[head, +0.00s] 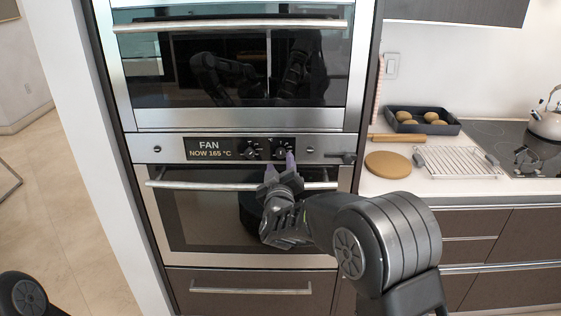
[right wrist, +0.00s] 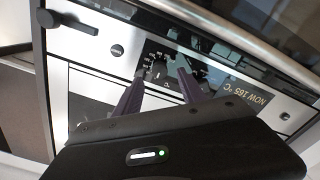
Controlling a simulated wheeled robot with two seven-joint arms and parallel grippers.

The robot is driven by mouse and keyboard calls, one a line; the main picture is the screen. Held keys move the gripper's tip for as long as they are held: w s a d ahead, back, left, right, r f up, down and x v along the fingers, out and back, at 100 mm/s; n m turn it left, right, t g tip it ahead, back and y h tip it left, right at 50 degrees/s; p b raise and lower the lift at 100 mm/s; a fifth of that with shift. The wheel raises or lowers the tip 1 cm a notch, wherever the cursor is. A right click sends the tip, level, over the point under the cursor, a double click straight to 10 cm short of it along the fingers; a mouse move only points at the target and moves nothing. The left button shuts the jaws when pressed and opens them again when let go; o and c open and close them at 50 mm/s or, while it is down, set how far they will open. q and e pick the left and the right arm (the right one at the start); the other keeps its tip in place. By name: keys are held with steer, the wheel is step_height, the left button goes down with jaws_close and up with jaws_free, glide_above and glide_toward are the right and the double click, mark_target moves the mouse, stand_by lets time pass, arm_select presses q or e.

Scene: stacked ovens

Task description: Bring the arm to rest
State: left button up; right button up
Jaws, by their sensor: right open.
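My right gripper (head: 281,170) is raised in front of the lower oven's control panel (head: 170,149). In the right wrist view its two purple-grey fingers (right wrist: 158,88) are apart, with nothing between them, and point at a knob (right wrist: 160,70). Whether the fingertips touch the knob I cannot tell. The panel's display reads "FAN NOW 165 °C". My right arm (head: 375,240) reaches in from the lower right and hides part of the lower oven door. At the lower left only a piece of my left arm (head: 25,296) shows; its gripper is out of view.
The lower oven's handle (head: 190,185) runs just below the panel; the upper oven (head: 235,70) is above. On the right counter are a tray of buns (head: 420,121), a round board (head: 388,164), a wire rack (head: 455,162) and a kettle (head: 546,122). Floor at left is clear.

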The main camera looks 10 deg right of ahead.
steer(key=v, duration=0.2)
steer(key=shift+s, duration=0.3)
steer(key=s+a+f+m+g+y, duration=0.1)
steer(key=s+a+f+g+y, duration=0.2)
steer(key=f, duration=0.5)
steer(key=s+a+f+g+y, duration=0.15)
steer(key=s+a+f, duration=0.3)
steer(key=f, duration=0.45)
steer(key=s+a+f+m+g+y, duration=0.1)
steer(key=s+a+f+g+y, duration=0.2)
steer(key=f, duration=0.5)
steer(key=s+f+m+g, duration=0.1)
steer(key=s+f+g, duration=0.2)
steer(key=s+f, duration=0.3)
steer(key=s+f+m+g, duration=0.1)
steer(key=s+f+g, duration=0.2)
steer(key=s, duration=1.3)
steer(key=s+f+m+g+y, duration=0.1)
steer(key=s+f+g, duration=0.2)
steer(key=s+f, duration=0.6)
steer(key=shift+s+a+f+m, duration=0.25)
steer(key=shift+s+f+m, duration=0.15)
steer(key=shift+s, duration=0.7)
